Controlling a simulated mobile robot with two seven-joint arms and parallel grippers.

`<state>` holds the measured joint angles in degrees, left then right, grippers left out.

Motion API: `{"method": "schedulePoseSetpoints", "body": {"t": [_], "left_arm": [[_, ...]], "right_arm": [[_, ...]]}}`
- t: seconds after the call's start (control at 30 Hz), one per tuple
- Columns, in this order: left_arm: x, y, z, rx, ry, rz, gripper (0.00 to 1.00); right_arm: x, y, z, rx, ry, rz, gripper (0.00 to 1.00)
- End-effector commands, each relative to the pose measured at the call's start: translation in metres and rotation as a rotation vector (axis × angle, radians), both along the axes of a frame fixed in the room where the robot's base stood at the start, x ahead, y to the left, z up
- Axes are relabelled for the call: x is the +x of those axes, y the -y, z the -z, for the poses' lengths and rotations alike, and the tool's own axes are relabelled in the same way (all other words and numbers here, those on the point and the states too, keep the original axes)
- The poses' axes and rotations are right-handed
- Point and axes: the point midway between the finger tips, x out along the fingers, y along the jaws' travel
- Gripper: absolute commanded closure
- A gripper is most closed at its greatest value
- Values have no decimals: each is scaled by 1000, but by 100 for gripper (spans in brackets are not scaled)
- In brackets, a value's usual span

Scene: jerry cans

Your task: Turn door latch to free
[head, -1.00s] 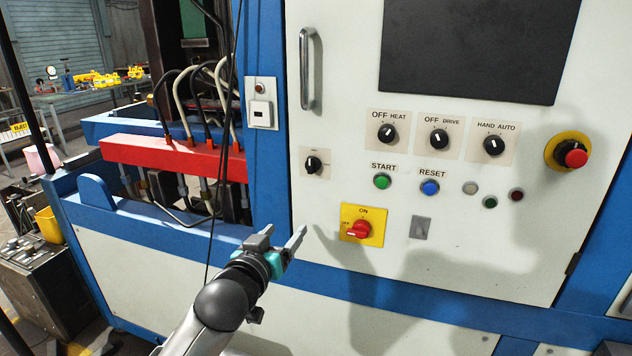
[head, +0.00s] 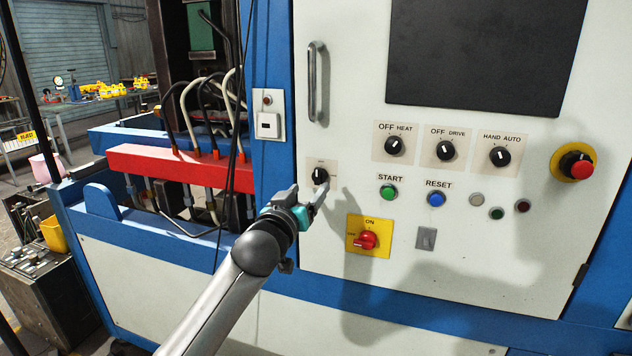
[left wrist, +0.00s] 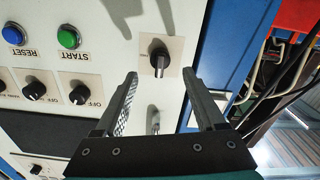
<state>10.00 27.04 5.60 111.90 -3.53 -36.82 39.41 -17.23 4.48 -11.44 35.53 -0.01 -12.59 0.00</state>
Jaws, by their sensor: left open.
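The door latch is a small black knob (head: 320,175) on a pale square plate at the left edge of the white cabinet door, below the vertical handle. In the left wrist view the latch knob (left wrist: 159,58) stands out from its plate, just beyond the fingertips and between their lines. My left gripper (head: 308,192) is open and empty, right below and in front of the latch; its two fingers also show in the left wrist view (left wrist: 160,78). I see no contact with the knob. My right gripper is not in view.
The door handle (head: 318,82) is above the latch. The red and yellow main switch (head: 367,240) is at lower right, with the green START button (head: 390,193) and blue RESET button (head: 436,199) nearby. A red manifold (head: 180,167) with hoses is at left.

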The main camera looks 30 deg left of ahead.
Motion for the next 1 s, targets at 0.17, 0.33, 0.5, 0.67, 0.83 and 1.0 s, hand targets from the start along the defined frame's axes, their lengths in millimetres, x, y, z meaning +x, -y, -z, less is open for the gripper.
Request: {"method": "schedulePoseSetpoints", "body": {"t": [0.17, 0.33, 0.5, 0.67, 0.83, 1.0], "left_arm": [[25, -7, -1, -1, 1, -1, 28], [43, -11, 0, 0, 1, -1, 28], [54, -13, 0, 0, 0, -1, 28], [57, -14, 0, 0, 0, 0, 28], [57, -14, 0, 0, 0, 0, 28], [57, -14, 0, 0, 0, 0, 40]], "right_arm": [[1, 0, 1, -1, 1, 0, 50], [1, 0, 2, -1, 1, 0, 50], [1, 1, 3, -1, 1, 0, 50], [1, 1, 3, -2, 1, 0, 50], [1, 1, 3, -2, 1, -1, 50], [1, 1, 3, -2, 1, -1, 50]]}}
